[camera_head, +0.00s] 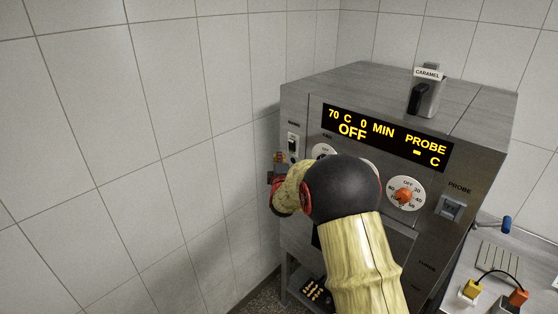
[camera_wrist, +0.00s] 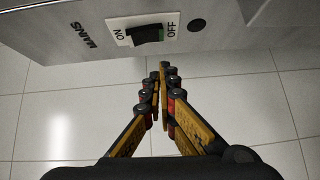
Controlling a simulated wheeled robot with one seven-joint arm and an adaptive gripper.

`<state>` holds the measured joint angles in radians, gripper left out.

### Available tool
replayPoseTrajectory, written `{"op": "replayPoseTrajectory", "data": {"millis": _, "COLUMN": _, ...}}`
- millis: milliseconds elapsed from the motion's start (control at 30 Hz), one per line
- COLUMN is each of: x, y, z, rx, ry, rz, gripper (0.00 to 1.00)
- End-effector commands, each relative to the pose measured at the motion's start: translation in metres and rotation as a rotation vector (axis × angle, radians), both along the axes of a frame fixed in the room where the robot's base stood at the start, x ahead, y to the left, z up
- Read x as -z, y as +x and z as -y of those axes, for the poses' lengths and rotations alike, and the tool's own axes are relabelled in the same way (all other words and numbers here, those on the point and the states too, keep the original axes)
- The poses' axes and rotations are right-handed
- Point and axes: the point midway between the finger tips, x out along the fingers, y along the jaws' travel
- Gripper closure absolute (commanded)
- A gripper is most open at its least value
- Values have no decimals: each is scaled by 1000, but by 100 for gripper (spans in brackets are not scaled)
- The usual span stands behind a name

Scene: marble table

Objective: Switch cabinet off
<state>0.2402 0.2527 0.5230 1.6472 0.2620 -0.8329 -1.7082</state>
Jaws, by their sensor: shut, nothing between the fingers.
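The cabinet (camera_head: 300,104) is a grey metal box with a lit yellow display (camera_head: 385,137) that reads 70 C, 0 MIN, OFF and PROBE. Its mains switch (camera_head: 293,144) is at the upper left of the front. I cannot tell for sure which side is pressed. My gripper (camera_wrist: 160,68) is shut and empty, with its tips just below the switch in that picture, apparently apart from it. In the head view my gripper (camera_head: 279,158) is beside the cabinet's left front edge, partly hidden by my arm.
An orange-centred dial (camera_head: 404,194) and a probe socket (camera_head: 451,208) are on the front. A holder labelled CARAMEL (camera_head: 425,92) stands on top. A side table (camera_head: 520,262) with yellow and orange plugs is at the right. A tiled wall (camera_head: 170,110) is at the left.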

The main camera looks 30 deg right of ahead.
Motion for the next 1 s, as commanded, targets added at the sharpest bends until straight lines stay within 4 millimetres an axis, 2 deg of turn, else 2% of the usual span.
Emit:
{"op": "replayPoseTrajectory", "data": {"millis": 600, "x": 8, "y": -81, "z": -37, "rx": -1, "ry": 0, "rz": 0, "gripper": 100}}
{"op": "replayPoseTrajectory", "data": {"millis": 767, "x": 9, "y": -90, "z": -41, "rx": 1, "ry": 0, "rz": 1, "gripper": 100}}
{"op": "replayPoseTrajectory", "data": {"millis": 1000, "x": 10, "y": -91, "z": -41, "rx": 1, "ry": 0, "rz": 0, "gripper": 100}}
